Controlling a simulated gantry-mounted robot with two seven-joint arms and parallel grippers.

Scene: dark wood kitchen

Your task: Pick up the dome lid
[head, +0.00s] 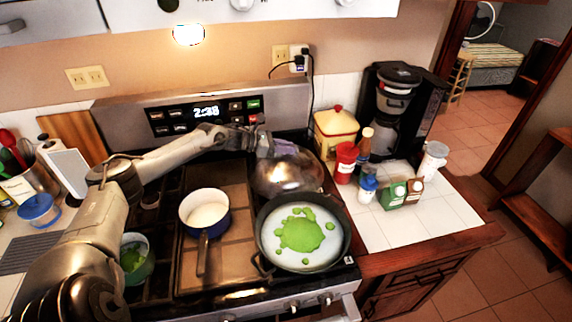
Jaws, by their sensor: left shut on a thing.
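The dome lid (287,174) is a shiny metal dome at the back right of the stove, behind the large pan. My left gripper (268,148) is at the top of the lid, shut on it; the fingers hide its handle. I cannot tell whether the lid's rim touches the stove or the pan's far edge. My right gripper does not show in the head view.
The large pan (262,255) with white and green contents is at the front right burner. A small blue pot (203,221) stands left of it. Bottles, boxes, a yellow canister (336,135) and a coffee maker (394,110) crowd the right counter, whose front tiles are clear.

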